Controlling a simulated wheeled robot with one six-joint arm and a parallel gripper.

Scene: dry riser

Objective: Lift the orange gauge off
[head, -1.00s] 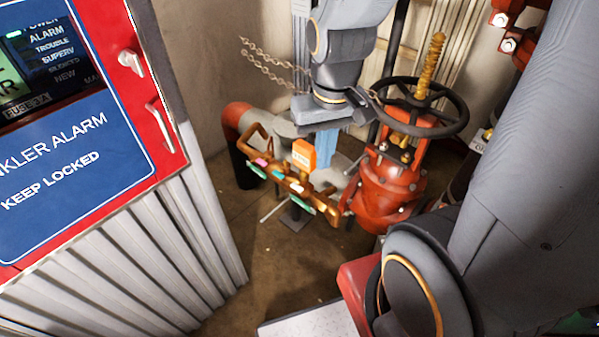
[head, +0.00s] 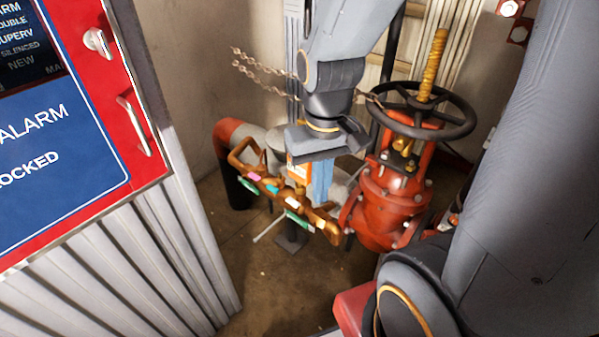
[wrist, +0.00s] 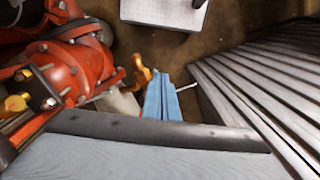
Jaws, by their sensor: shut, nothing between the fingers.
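The orange gauge (head: 293,173) stands on the brass manifold (head: 270,187) in the head view. My gripper covers its upper part, leaving only a small orange and pale patch. My gripper (head: 320,198) points down just right of the gauge, with its blue fingers together and empty. I cannot tell whether they touch the gauge. In the wrist view the fingers (wrist: 158,75) are side by side, with a brass end of the manifold (wrist: 141,74) just beyond them. The gauge cannot be made out there.
A red valve (head: 388,200) with a black handwheel (head: 420,105) stands close right of my gripper. Chains (head: 265,72) hang behind. The red alarm cabinet (head: 150,185) and ribbed panel (head: 150,260) fill the left. Floor (head: 280,270) in front is clear.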

